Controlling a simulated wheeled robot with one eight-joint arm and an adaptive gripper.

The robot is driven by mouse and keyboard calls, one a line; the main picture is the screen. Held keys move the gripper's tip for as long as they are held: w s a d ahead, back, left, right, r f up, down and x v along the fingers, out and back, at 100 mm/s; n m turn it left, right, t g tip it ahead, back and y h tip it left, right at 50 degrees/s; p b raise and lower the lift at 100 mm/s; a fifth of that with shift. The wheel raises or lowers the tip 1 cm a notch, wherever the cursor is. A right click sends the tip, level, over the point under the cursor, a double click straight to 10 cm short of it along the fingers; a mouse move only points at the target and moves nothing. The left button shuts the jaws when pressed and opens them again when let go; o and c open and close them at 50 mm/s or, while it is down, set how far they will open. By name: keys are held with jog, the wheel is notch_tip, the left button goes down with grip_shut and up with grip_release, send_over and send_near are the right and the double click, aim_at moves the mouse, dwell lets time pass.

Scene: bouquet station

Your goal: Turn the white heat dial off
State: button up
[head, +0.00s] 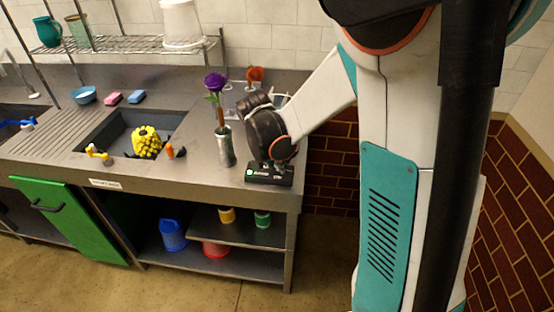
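A small black unit (269,174) with a green mark and pale lettering on its front stands at the front right corner of the steel counter. My gripper (270,161) points down right over the top of this unit, at or very near its surface. The white heat dial cannot be made out; my gripper covers the top of the unit where a dial could be. I cannot see whether the fingers are apart or closed, or whether they touch anything.
A grey vase (224,147) with a purple flower (215,83) stands close left of my gripper. An orange-red flower (254,75) stands behind. A sink (108,130) with a yellow bumpy object (147,142) lies left. The counter's front edge (200,195) is near the unit.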

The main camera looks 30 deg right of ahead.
jog(key=n+t+y, duration=0.1)
jog(key=n, duration=0.2)
jog(key=shift+s+d+n, duration=0.1)
jog(key=shift+s+n, duration=0.05)
jog(key=shift+n, duration=0.15)
jog(key=n+y, duration=0.1)
jog(key=n, duration=0.2)
jog(key=shift+d+n+t, duration=0.15)
jog(key=shift+n+t, duration=0.15)
jog(key=shift+t, duration=0.1)
jog(key=n+y, duration=0.1)
jog(key=n, duration=0.2)
jog(key=n+y, duration=0.1)
jog(key=n, duration=0.2)
jog(key=shift+d+y, duration=0.2)
jog(key=shift+y, duration=0.1)
jog(key=shift+n, duration=0.4)
jog(key=o, duration=1.1)
jog(key=shift+c, duration=0.2)
jog(key=v, duration=0.7)
jog(key=shift+s+r, duration=0.2)
jog(key=shift+r, duration=0.05)
